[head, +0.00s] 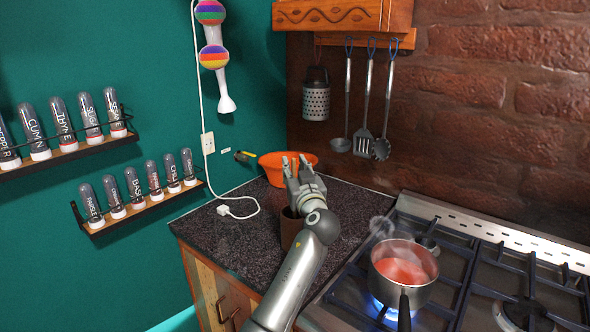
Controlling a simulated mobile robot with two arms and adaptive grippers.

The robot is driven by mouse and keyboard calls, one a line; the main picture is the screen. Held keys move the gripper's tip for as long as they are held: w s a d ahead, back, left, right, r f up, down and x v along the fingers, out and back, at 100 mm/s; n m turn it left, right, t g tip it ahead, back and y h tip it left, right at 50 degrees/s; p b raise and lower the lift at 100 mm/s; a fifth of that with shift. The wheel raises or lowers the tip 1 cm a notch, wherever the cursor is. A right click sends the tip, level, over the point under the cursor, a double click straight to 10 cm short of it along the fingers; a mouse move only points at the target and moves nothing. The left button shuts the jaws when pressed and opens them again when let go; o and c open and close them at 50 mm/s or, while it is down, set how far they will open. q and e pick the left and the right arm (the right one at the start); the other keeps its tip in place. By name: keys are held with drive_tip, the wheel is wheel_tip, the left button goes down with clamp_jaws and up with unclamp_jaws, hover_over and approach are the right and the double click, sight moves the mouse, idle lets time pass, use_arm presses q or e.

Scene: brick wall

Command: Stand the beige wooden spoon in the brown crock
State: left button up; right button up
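The brown crock (290,228) stands on the dark speckled counter, left of the stove. My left gripper (295,163) is above and just behind the crock in the head view, its fingers pointing away from me. The gripper and its wrist hide part of the crock, including much of its rim and its inside. The fingertips look a little apart, but I cannot make out whether anything is between them. I cannot make out the beige wooden spoon. My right gripper is not in view.
An orange bowl (273,166) with a yellow-and-black handle (245,156) at its left stands behind. A steaming pot (403,272) of red liquid sits over a blue flame at the right. Utensils (364,141) hang behind.

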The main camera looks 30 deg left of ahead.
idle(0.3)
use_arm(q)
drive_tip(key=v, duration=1.2)
drive_tip(key=shift+f, duration=0.15)
idle(0.5)
